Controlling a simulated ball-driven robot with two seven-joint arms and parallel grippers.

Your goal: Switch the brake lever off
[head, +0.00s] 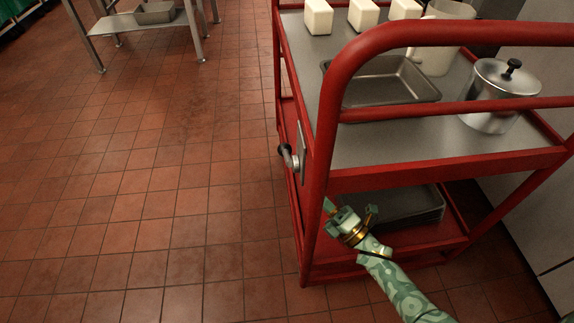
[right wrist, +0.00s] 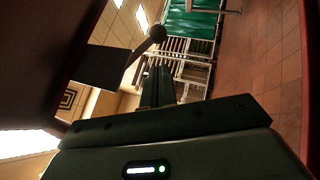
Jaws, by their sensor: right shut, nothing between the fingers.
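The brake lever (head: 288,155) is a short dark lever with a rounded end, on a grey plate (head: 302,150) at the left side of the red cart. In the right wrist view the lever's round knob (right wrist: 157,32) stands out beyond the dark plate (right wrist: 100,66). My right gripper (head: 331,206) is below and to the right of the lever, near the cart's front left post. It is shut and empty. Its fingers (right wrist: 158,85) point toward the area just below the knob, with no contact visible. My left gripper is not in view.
The red cart (head: 318,185) carries a metal tray (head: 385,90), a lidded pot (head: 497,95), a pale pitcher (head: 440,50) and white blocks (head: 318,17). More trays (head: 410,205) lie on its lower shelf. The tiled floor (head: 180,190) left of the cart is clear.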

